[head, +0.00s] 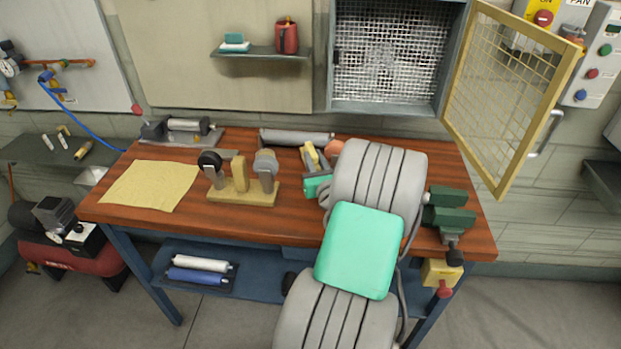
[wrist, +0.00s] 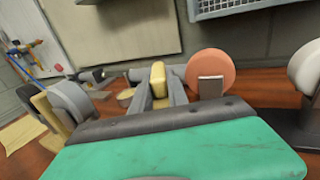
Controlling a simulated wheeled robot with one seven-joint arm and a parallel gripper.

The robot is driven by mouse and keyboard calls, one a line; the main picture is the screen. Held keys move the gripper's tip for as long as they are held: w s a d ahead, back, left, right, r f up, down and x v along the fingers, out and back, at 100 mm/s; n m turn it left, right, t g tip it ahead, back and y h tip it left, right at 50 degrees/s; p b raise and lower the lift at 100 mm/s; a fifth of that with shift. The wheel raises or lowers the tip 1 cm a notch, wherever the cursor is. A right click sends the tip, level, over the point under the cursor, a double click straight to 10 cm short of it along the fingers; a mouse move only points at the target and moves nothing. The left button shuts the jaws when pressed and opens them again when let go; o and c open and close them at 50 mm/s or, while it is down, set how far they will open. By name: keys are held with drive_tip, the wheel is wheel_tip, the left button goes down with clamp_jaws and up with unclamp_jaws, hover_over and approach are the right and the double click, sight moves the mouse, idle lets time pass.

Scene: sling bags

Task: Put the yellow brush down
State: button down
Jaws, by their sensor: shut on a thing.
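The yellow brush (head: 312,156) is between the fingers of my gripper (head: 313,160), over the back middle of the wooden workbench (head: 225,145). In the wrist view, the brush (wrist: 158,80) shows as a rounded yellow block between two grey fingers (wrist: 160,92), which are shut on it. Its lower part is hidden, and I cannot tell whether it touches the bench top. My arm covers much of the bench right of centre in the head view.
A wooden stand (head: 247,197) with round-headed tools is left of my gripper. An orange disc (wrist: 210,72) is close on the right. A grey roller (head: 296,137) lies behind. A green vise (head: 450,213) is at the right. A tan cloth (head: 150,186) lies at the left.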

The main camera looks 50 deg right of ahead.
drive_tip(key=shift+f+b, duration=0.65)
drive_tip(key=shift+f, duration=2.25)
drive_tip(key=c, duration=1.3)
unclamp_jaws()
